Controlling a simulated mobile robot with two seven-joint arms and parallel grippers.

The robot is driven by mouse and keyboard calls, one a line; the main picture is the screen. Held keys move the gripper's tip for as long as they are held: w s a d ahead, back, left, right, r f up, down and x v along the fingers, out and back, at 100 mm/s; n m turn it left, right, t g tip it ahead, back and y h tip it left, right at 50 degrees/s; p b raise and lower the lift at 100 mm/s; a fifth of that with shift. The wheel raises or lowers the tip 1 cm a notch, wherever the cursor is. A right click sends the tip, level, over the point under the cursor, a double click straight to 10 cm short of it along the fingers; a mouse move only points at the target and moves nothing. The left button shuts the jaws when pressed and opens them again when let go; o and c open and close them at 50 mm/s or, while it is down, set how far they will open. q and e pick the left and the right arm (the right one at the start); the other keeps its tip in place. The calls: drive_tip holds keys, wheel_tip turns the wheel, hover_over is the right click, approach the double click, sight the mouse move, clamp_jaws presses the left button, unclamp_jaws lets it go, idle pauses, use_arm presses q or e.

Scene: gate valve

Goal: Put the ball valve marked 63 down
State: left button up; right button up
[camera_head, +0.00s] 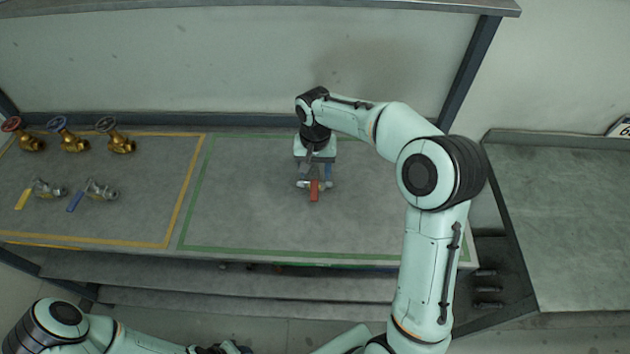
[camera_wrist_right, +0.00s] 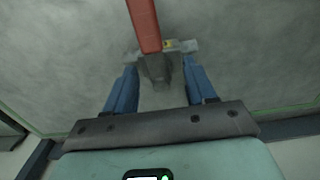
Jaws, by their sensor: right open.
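A ball valve with a red lever (camera_head: 314,190) and a grey metal body sits on the bench inside the green outline; no number on it is readable. It also shows in the right wrist view (camera_wrist_right: 147,25), lever pointing away from my gripper. My right gripper (camera_head: 313,179) reaches down over it. In the wrist view its two blue fingers (camera_wrist_right: 160,68) are spread, with the valve's stem between them and the body across their tips. Gaps show between fingers and stem. My left arm is at the lower left; its gripper cannot be made out.
The yellow-outlined area (camera_head: 168,243) on the left holds several brass gate valves (camera_head: 75,143) and two more ball valves, with yellow (camera_head: 45,189) and blue (camera_head: 100,190) levers. The green-outlined area (camera_head: 240,190) is otherwise clear. A wall and frame post (camera_head: 468,75) stand behind.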

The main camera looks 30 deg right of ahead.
drive_tip(key=shift+w+f, duration=0.1)
drive_tip(key=shift+f, duration=0.2)
clamp_jaws()
idle(1.2)
